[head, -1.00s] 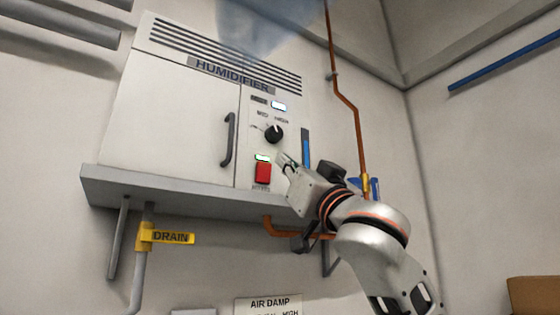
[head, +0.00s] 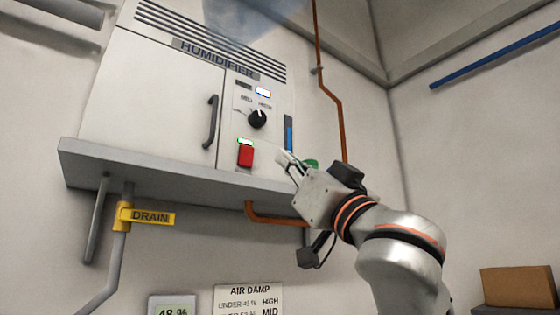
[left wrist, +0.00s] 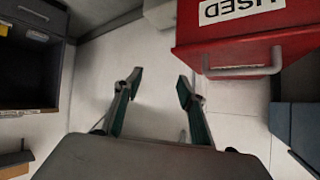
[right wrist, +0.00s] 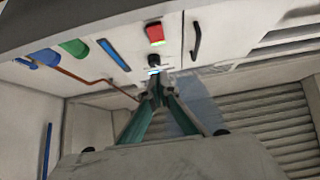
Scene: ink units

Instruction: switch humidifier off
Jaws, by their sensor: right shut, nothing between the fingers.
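The white humidifier (head: 150,105) sits on a grey wall shelf. Its panel has a red switch (head: 245,156) under a lit green lamp (head: 244,141), a black knob (head: 257,118) and a lit pale display (head: 263,92). Bluish haze hangs above it. My right gripper (head: 283,160) is shut and empty, a little to the right of the red switch and apart from it in the picture. The right wrist view shows the shut fingertips (right wrist: 154,90) below the knob (right wrist: 154,60), with the red switch (right wrist: 155,33) farther up. My left gripper (left wrist: 160,85) is open and empty, away from the humidifier.
The grey shelf (head: 150,165) juts out below the humidifier. A copper pipe (head: 328,90) runs up the wall at right. A yellow drain tag (head: 150,217) and an air damp notice (head: 248,300) are below. A red box (left wrist: 245,45) is near my left gripper.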

